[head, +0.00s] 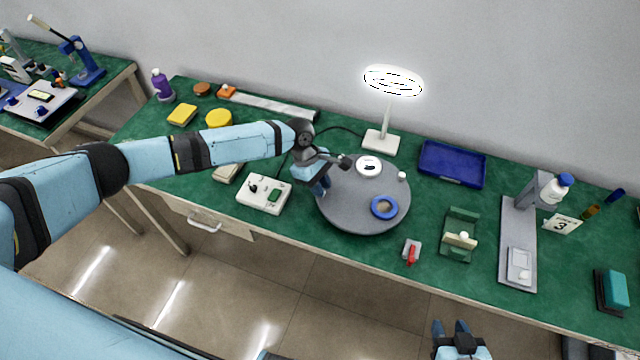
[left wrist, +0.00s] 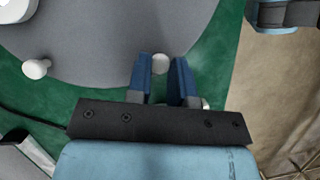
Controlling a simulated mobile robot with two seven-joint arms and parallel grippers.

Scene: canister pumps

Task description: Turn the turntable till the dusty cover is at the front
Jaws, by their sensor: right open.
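The round grey turntable (head: 345,215) stands on the green bench top. A white round piece with a dark mark (head: 368,166) sits at its back, and a blue ring with a tan middle (head: 384,207) sits at its front right. I cannot tell which is the dusty cover. A white knob (head: 402,176) stands at the right rim. My left gripper (head: 322,188) is over the left rim. In the left wrist view its blue fingers (left wrist: 160,72) are apart, with a white knob (left wrist: 160,63) at the gap between the tips. My right gripper (head: 451,328) is open and empty before the bench.
A red-handled switch (head: 411,251) and a green stand (head: 459,240) are at front right. A ring lamp (head: 381,141) stands behind, and a blue tray (head: 452,164) lies at back right.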

